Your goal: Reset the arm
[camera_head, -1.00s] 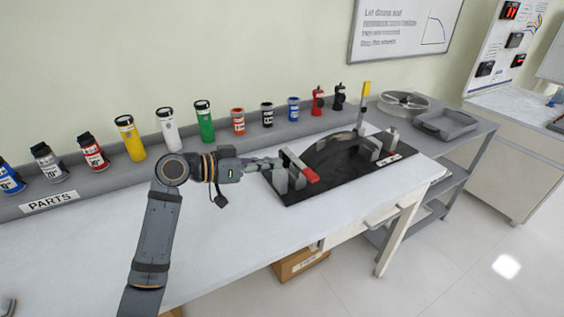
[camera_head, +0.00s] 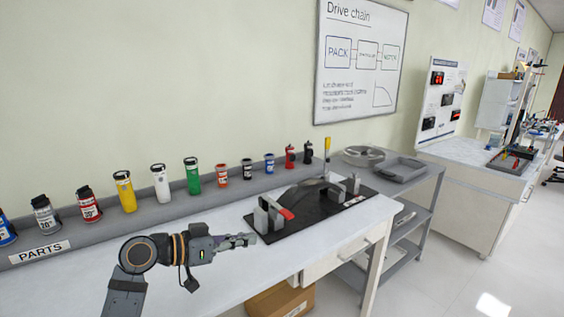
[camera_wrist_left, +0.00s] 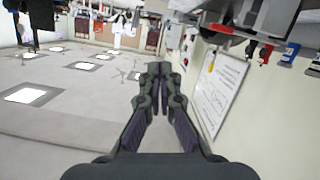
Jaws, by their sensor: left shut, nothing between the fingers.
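My left arm comes in from the lower left in the head view. Its left gripper (camera_head: 248,240) is shut and empty above the white worktop, just left of and in front of the black rig plate. In the left wrist view the two fingers of the left gripper (camera_wrist_left: 153,75) meet at their tips, with nothing between them. The black rig (camera_head: 310,209) carries a dark curved part, grey blocks and a red-ended lever (camera_head: 286,213). My right gripper does not show in either view.
A grey ledge with several coloured canisters, among them a green one (camera_head: 192,176), runs along the wall. A grey shelf cart (camera_head: 412,190) holds a round metal part (camera_head: 364,156) and a grey tray (camera_head: 400,170). A cardboard box (camera_head: 281,302) sits under the worktop (camera_head: 225,284).

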